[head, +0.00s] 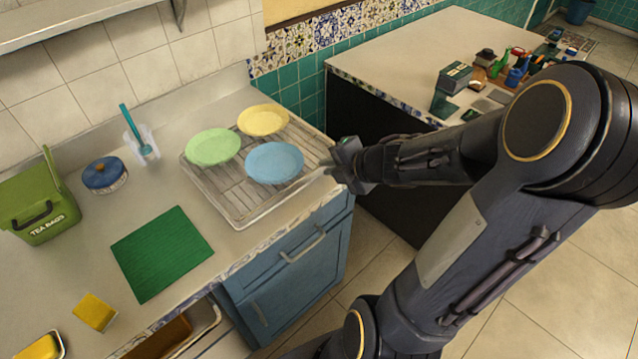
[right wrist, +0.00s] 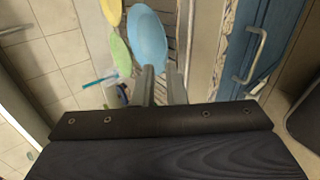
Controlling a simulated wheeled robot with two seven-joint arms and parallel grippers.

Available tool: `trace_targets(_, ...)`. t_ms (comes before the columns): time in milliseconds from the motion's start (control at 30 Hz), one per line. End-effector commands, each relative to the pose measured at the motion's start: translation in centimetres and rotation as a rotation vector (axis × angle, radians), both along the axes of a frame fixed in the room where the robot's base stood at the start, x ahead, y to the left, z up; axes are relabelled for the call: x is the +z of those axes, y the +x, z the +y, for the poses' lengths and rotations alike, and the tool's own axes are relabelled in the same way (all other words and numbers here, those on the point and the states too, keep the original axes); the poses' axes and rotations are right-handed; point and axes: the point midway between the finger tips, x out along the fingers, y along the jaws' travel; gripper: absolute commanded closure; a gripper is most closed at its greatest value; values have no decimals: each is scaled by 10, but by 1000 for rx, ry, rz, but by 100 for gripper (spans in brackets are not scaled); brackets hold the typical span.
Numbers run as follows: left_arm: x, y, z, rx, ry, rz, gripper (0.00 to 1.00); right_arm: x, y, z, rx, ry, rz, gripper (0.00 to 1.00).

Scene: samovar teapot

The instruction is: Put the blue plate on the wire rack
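The blue plate (head: 274,162) lies on the wire rack (head: 240,209), near its right side, and looks about flat. It also shows in the right wrist view (right wrist: 146,40), beyond my fingers. My right gripper (head: 328,168) is just right of the plate, at the rack's right edge. In the right wrist view its two fingers (right wrist: 161,75) stand a little apart with nothing clearly between them. The left finger overlaps the plate's near edge in that view, but in the head view the fingertips look clear of the plate. My left gripper is not in view.
A green plate (head: 213,147) and a yellow plate (head: 263,120) also lie on the rack. Left are a blue-lidded jar (head: 105,174), a green tea bin (head: 38,208) and a green mat (head: 161,253). A gap separates this counter from the cluttered right counter (head: 405,55).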

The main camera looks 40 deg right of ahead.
Motion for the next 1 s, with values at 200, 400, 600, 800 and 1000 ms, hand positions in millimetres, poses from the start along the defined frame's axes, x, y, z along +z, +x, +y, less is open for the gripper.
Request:
trace_targets(200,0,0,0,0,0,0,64,51,-8,-13,-512,253,-70,89)
trace_targets(400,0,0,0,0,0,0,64,54,-68,33,-1042,806,74,89)
trace_targets(600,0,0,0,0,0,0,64,44,-127,121,-1278,1227,435,89)
trace_targets(800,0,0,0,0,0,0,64,47,-154,163,-1329,1357,642,89)
trace_targets(1000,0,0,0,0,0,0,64,47,-155,165,-1333,1363,655,89)
